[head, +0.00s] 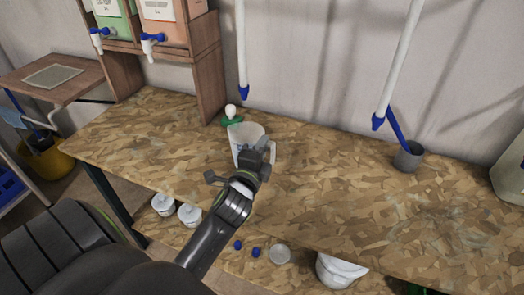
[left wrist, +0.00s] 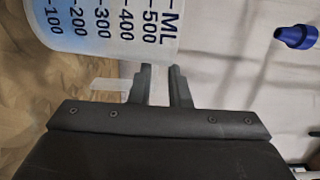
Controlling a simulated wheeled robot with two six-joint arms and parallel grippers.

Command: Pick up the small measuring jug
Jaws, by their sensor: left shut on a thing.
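The small measuring jug (head: 243,132) is a whitish, translucent cup with a handle on its right side. It is upright over the back part of the worktop in the head view; whether its base touches the board I cannot tell. In the left wrist view the jug (left wrist: 105,25) fills the upper left, with blue ML marks from 100 to 500. My left gripper (head: 257,150) is in front of the jug and shut on it. Its fingers (left wrist: 163,82) also show in the left wrist view; the exact grip point is partly hidden. My right gripper is not in view.
The chipboard worktop (head: 340,195) is largely clear to the right. A green item with a white knob (head: 231,112) stands just behind the jug. White tubes with blue tips (head: 378,121) hang above. A wooden dispenser rack (head: 207,70) is at left.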

